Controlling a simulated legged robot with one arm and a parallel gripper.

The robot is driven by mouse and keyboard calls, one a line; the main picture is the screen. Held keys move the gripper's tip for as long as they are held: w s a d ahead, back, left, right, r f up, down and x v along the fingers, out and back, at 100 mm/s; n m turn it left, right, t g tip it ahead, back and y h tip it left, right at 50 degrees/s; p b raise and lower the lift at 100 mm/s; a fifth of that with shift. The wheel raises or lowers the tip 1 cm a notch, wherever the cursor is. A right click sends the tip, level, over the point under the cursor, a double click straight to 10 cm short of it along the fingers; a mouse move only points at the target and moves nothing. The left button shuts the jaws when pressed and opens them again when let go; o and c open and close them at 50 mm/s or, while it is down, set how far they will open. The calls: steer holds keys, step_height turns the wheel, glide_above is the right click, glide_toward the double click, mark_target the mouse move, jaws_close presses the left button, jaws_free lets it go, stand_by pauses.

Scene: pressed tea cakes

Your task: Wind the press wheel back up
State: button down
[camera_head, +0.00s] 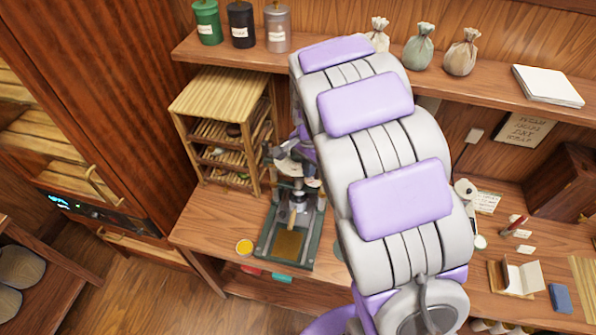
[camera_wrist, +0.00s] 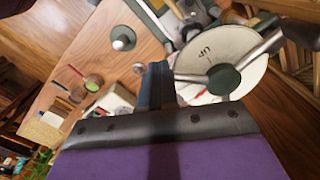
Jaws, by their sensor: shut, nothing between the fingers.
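The press (camera_head: 297,193) stands on the wooden bench, with a green-edged base (camera_head: 265,246) and a brown plate (camera_head: 288,244) at its front. Its wheel (camera_wrist: 233,44) fills the upper right of the wrist view. It has a pale disc marked "UP" with a red mark, a dark green hub (camera_wrist: 223,79) and grey spokes with a dark grip. My gripper (camera_wrist: 158,70) is shut and empty, its dark fingers beside the disc's left edge. I cannot tell whether they touch it. In the head view my arm hides much of the press's right side.
A slatted rack (camera_head: 217,104) stands close left of the press. A shelf above holds canisters (camera_head: 240,24) and tied pouches (camera_head: 461,52). An open booklet (camera_head: 522,277) and other small things lie right.

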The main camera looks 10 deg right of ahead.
steer(key=shift+w+d, duration=0.15)
steer(key=shift+d, duration=0.8)
steer(key=shift+w+d, duration=0.15)
steer(key=shift+d, duration=0.1)
steer(key=shift+w+d, duration=0.35)
steer(key=shift+d, duration=0.25)
steer(key=shift+w+d+p, duration=0.35)
steer(key=shift+w+d, duration=0.05)
steer(key=shift+d, duration=0.4)
steer(key=shift+s+a, duration=0.55)
steer(key=shift+s, duration=0.25)
step_height(320, 180, up, 8)
steer(key=p, duration=0.2)
steer(key=shift+f, duration=0.25)
